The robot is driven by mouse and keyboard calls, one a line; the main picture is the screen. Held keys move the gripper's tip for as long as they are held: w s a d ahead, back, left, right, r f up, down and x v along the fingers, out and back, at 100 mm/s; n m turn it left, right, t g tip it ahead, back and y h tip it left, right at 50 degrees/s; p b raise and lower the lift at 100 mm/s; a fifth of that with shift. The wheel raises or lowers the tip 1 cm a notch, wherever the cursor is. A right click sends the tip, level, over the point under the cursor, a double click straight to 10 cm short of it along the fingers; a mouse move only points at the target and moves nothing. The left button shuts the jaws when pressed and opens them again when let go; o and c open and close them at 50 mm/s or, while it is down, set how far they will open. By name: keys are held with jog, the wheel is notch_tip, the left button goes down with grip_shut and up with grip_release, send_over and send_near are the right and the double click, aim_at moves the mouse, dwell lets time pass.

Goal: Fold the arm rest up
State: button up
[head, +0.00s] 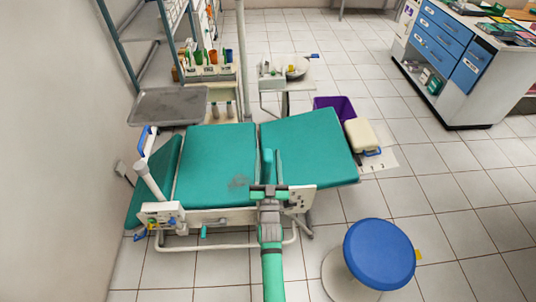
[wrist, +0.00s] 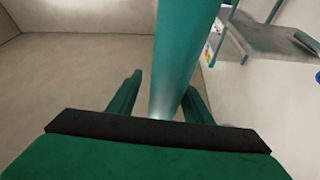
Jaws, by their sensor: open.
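The reclined dental chair has teal cushions (head: 218,160) on a white frame in the head view. My gripper (head: 273,154) is over the chair's near side, with its fingers pointing away from the head camera. In the wrist view my gripper (wrist: 160,90) is open. A teal round bar (wrist: 178,50), which looks like the arm rest, runs between the two fingers, nearer the right one. I cannot tell whether it touches them. In the head view my gripper mostly hides this bar, and its hinge is not clear.
A blue stool (head: 379,255) stands at the right front. A grey tray (head: 168,104) and a white tube (head: 152,181) are at the chair's left. A purple bin (head: 337,108) and a blue-drawered cabinet (head: 446,45) are behind. Tiled floor is clear at right.

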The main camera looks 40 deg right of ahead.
aim_at(268, 174)
jog(key=v, duration=0.9)
jog(key=shift+s+f, duration=0.15)
jog(key=shift+s+d, duration=0.1)
jog(key=shift+a, duration=0.2)
